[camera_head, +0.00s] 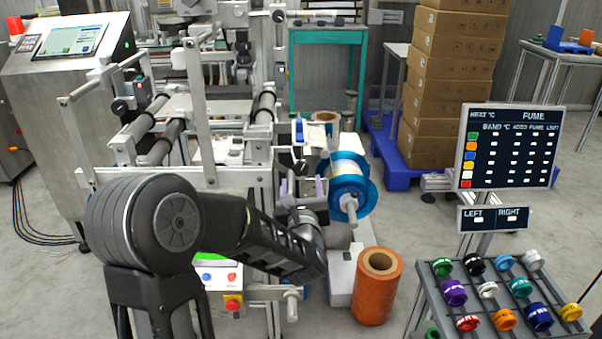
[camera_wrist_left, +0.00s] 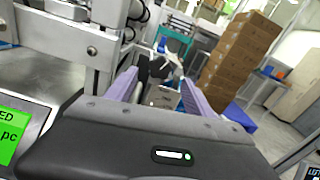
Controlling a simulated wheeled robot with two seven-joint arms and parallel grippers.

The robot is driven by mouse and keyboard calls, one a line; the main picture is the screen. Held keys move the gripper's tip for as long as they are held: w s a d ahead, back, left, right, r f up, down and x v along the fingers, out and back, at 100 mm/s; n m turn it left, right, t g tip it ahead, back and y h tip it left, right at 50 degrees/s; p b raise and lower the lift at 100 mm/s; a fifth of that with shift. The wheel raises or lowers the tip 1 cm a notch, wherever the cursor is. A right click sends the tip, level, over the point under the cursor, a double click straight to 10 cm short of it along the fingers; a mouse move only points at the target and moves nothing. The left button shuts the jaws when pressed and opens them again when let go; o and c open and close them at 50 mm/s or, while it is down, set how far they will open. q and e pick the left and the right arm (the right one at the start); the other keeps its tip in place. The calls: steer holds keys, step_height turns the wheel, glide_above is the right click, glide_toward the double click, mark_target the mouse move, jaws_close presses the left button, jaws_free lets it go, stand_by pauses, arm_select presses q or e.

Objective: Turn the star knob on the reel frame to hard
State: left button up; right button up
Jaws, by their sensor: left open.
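The reel frame (camera_head: 230,178) is the grey metal machine with rollers at the centre left of the head view. My left gripper (camera_head: 302,187) is beside its right side, left of the blue-flanged reel. In the left wrist view, the two purple fingers of my left gripper (camera_wrist_left: 158,80) are spread apart with nothing clamped between them. A dark knob-like part (camera_wrist_left: 152,68) shows beyond and between the fingertips, apart from them as far as I can see. I cannot tell whether it is the star knob. No "hard" mark is readable. My right gripper is not in view.
A blue-flanged reel (camera_head: 367,201) is close right of the gripper. An orange roll (camera_head: 376,292) stands below it. A rack of coloured rings (camera_head: 440,300) and a FUME display (camera_head: 510,147) are at the right. Stacked cartons (camera_head: 440,90) stand behind, with open floor nearby.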

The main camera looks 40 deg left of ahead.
mark_target(301, 170)
arm_select(q)
steer(key=x, duration=0.6)
steer(key=shift+c, duration=0.3)
jaws_close()
stand_by(0.4)
steer(key=shift+f, duration=0.1)
